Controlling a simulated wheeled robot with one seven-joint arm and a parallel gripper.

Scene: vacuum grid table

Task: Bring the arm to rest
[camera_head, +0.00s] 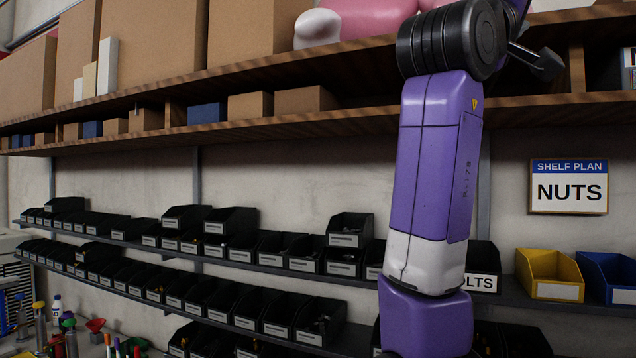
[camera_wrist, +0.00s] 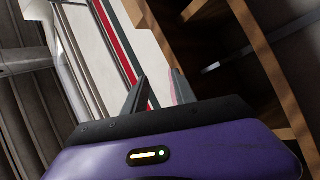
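My arm (camera_head: 430,170) stands upright in the head view, in front of the shelves, right of the middle. It is purple with a white band low down and a black joint (camera_head: 450,40) at the top. Beyond that joint it leaves the top edge of the picture, so its end is hidden there. My gripper (camera_wrist: 158,80) shows in the wrist view. Its two grey fingers stand apart with a gap between them, and nothing is held.
A wooden shelf (camera_head: 275,118) with cardboard boxes runs behind my arm, close to its upper part. Below are rows of black bins (camera_head: 230,255), a yellow bin (camera_head: 549,272) and a blue bin (camera_head: 606,274). A "NUTS" sign (camera_head: 569,187) hangs at right. Wooden shelving (camera_wrist: 225,60) also shows in the wrist view.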

